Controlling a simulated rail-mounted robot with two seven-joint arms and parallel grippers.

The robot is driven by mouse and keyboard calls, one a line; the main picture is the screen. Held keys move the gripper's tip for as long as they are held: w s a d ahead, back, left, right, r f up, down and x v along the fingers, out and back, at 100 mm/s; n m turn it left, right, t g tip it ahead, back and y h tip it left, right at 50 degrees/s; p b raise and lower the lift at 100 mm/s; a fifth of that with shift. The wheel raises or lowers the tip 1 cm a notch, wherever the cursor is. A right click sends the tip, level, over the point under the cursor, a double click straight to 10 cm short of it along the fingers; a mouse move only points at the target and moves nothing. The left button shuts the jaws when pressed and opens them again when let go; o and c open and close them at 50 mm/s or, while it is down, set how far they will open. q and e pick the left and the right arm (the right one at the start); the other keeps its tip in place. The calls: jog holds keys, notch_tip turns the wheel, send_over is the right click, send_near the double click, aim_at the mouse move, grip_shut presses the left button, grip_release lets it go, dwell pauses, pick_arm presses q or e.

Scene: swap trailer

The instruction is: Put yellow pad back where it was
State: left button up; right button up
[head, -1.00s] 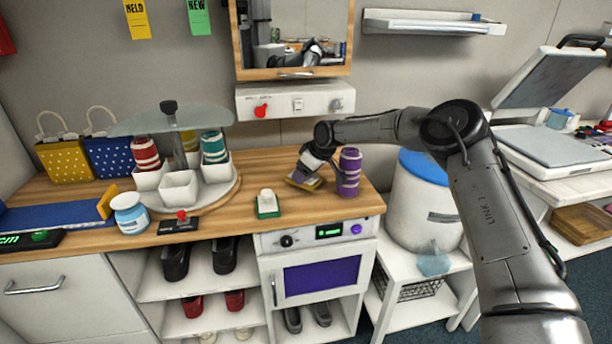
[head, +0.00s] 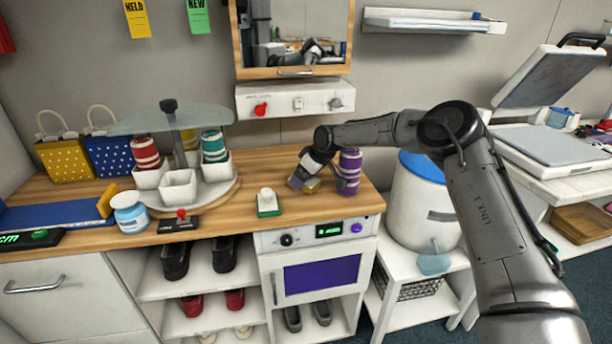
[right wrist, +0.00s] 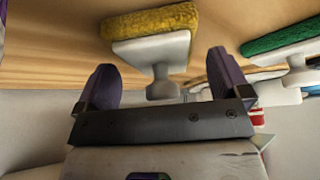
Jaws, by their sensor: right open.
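The yellow pad (right wrist: 152,24) has a white backing and a white knob handle, and rests on the wooden counter in the right wrist view. In the head view the yellow pad (head: 311,185) is mostly hidden by my right gripper (head: 318,178). My right gripper (right wrist: 165,82) is open, with its two purple-tipped fingers on either side of the knob end and a gap to each side. The knob is not gripped. My left gripper is not in view.
A purple striped roll (head: 349,172) stands close to the right of my gripper. A green pad (head: 268,203) with a white knob sits to the left. A round caddy (head: 215,201) is further left. Bare counter (head: 266,168) lies behind the green pad.

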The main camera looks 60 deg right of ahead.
jog(key=shift+r, duration=0.2)
jog(key=v, duration=1.2)
jog(key=shift+p, duration=0.4)
jog(key=shift+d+f, duration=0.1)
